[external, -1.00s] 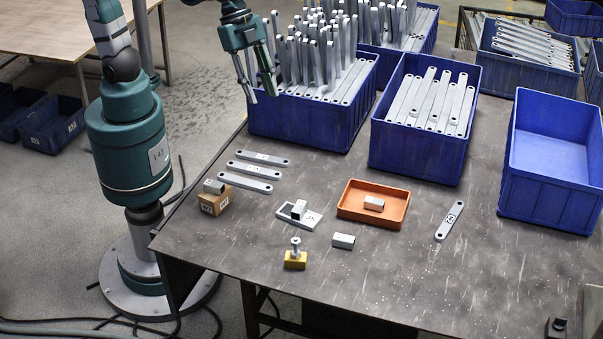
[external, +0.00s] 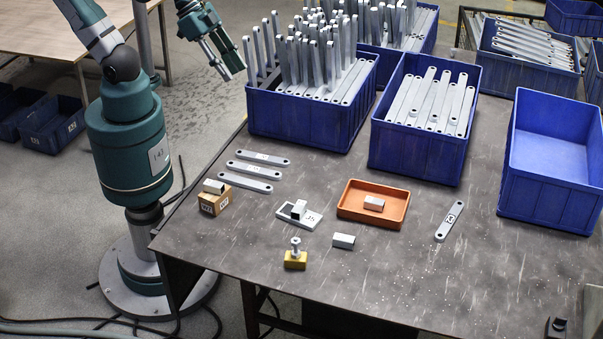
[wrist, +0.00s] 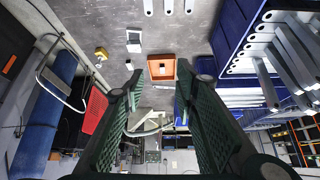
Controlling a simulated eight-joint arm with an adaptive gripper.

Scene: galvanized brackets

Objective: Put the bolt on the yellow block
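The silver bolt (external: 295,244) stands upright on top of the yellow block (external: 295,261) near the front edge of the table. The yellow block also shows in the wrist view (wrist: 101,53), at the upper left. My gripper (external: 229,66) is raised at the back left, beyond the table's left edge and well away from the block. In the wrist view my gripper (wrist: 155,92) has its two fingers spread wide with nothing between them.
An orange tray (external: 345,208) holds a small metal block. A white plate (external: 284,213), a wooden block (external: 214,206), a loose metal block (external: 343,241) and several brackets (external: 257,171) lie around. Blue bins (external: 416,158) line the back. The front right of the table is mostly clear.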

